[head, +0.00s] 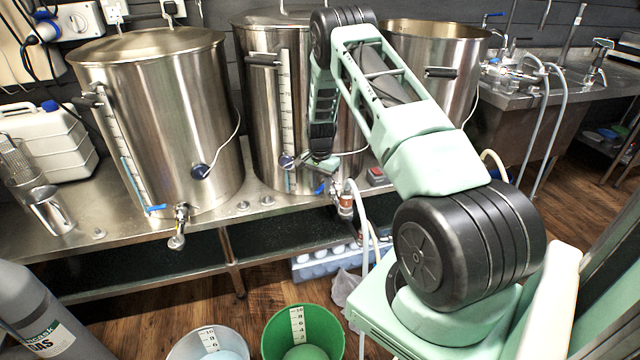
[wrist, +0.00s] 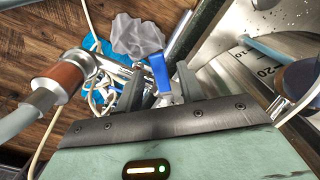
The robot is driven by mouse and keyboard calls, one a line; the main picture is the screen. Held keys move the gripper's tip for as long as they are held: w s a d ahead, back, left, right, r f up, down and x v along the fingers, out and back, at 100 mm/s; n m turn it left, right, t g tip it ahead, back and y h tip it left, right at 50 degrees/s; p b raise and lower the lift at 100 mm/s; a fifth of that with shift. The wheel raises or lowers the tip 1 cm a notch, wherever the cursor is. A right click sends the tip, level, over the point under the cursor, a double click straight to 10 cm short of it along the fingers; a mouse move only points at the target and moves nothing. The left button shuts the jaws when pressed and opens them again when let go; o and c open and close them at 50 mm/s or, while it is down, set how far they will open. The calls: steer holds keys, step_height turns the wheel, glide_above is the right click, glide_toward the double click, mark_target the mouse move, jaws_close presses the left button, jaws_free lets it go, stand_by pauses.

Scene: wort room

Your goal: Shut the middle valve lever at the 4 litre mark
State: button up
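The middle kettle (head: 262,120) stands between two others, with a marked sight gauge (head: 287,110) on its front. Its blue valve lever (head: 320,188) sits low, beside a fitting with a brown collar (head: 345,203) and a pale hose. My gripper (head: 322,168) is just above the lever, partly hidden by my wrist. In the wrist view the lever (wrist: 160,72) shows between the two dark fingers of my gripper (wrist: 160,88). The fingers stand apart, with a gap on either side of the lever; contact cannot be told. A green bucket (head: 270,325) with a litre scale (head: 298,325) stands on the floor.
A white bucket (head: 180,352) with a scale stands left of the green one. The left kettle (head: 160,120) has its own blue lever. The right kettle (head: 455,75) is partly behind my arm. The steel bench (head: 130,235) runs beneath. A crumpled bag (head: 345,285) lies below it.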

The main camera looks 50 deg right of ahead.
jaws_close()
steer(key=shift+w, duration=0.1)
steer(key=shift+w+d+m+b, duration=0.2)
steer(key=shift+w+m, duration=0.55)
steer(key=shift+m, duration=0.6)
steer(key=shift+w+d+m+b, duration=0.15)
steer(key=shift+w+m+b, duration=0.15)
steer(key=shift+w+m, duration=0.8)
steer(key=shift+w+d+m+b, duration=0.2)
steer(key=shift+w+m, duration=0.25)
steer(key=shift+m, duration=1.2)
steer(key=shift+r, duration=0.1)
jaws_free()
